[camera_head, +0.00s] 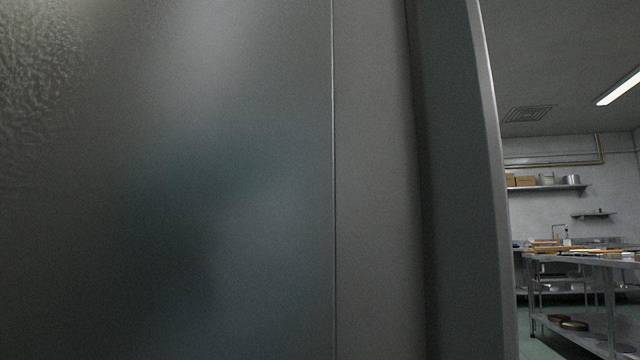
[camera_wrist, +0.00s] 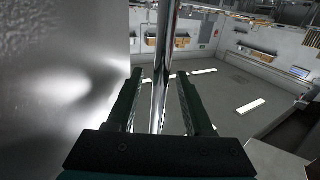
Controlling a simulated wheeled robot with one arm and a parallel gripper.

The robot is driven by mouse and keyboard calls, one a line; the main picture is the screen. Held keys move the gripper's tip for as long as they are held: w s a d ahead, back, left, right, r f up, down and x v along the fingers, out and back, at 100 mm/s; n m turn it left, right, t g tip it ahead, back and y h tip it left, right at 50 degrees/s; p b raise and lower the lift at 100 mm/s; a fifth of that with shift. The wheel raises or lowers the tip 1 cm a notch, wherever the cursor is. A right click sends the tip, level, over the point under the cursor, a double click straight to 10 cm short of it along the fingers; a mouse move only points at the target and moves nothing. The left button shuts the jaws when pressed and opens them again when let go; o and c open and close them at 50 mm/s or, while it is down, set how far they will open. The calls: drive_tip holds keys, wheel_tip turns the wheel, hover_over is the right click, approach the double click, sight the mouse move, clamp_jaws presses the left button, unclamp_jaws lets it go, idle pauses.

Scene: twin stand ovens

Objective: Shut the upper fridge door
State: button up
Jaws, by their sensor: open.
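A large grey metal panel, which looks like the fridge door (camera_head: 200,180), fills the left and middle of the head view at close range. A brushed metal surface, apparently the same door, shows along the left side of the wrist view (camera_wrist: 60,70). A shiny round bar, apparently the door handle (camera_wrist: 164,40), runs down the middle of the wrist view. My gripper (camera_wrist: 159,77) is open, with one finger on each side of the bar. Gaps show between the bar and both fingers. The head view does not show my gripper, and the door's hinge side is hidden.
Beyond the panel's right edge, the head view shows a steel worktable (camera_head: 585,260), a wall shelf (camera_head: 548,188) with boxes and pots, and a ceiling light (camera_head: 618,88). Open room lies on that side. A grey box-like surface (camera_wrist: 280,160) is at the wrist view's lower right.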

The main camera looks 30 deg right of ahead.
drive_tip(key=shift+w+a, duration=0.1)
drive_tip(key=p+v, duration=0.3)
drive_tip(key=v, duration=0.4)
drive_tip(key=shift+a, duration=0.3)
idle(0.3)
drive_tip(key=shift+c, duration=0.2)
